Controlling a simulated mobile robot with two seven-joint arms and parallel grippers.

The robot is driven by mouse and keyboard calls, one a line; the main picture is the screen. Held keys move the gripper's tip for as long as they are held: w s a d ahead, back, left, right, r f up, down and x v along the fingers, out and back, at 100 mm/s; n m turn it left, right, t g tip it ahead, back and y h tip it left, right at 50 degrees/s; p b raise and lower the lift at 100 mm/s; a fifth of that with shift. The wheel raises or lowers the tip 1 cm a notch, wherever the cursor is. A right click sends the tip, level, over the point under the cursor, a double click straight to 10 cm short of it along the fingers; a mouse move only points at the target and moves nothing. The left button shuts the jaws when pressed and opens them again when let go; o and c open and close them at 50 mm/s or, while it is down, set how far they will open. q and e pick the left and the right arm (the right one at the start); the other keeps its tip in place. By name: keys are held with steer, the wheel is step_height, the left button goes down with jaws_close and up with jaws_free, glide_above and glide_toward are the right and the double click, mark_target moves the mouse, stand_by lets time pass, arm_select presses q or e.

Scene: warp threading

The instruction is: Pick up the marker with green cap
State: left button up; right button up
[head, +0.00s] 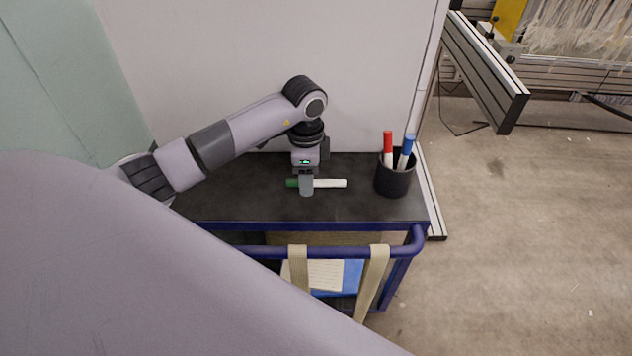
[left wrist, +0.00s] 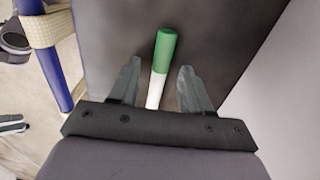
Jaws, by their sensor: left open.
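The marker with green cap (head: 330,183) lies flat on the dark top of the cart, its green end to the left and its white body to the right in the head view. My left gripper (head: 306,190) points down over it near the cap and hides part of it. In the left wrist view the marker's green cap (left wrist: 165,50) shows beyond the fingertips. The open fingers of my left gripper (left wrist: 160,82) stand one on each side of the marker, with a gap on both sides. My right gripper is not in view.
A black cup (head: 394,178) holding a red-capped marker (head: 388,143) and a blue-capped marker (head: 408,147) stands at the right of the cart top (head: 240,200). A white wall panel (head: 220,60) rises behind. A blue rail (head: 340,252) with straps runs along the front.

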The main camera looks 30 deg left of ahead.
arm_select(q)
jaws_close()
stand_by(0.6)
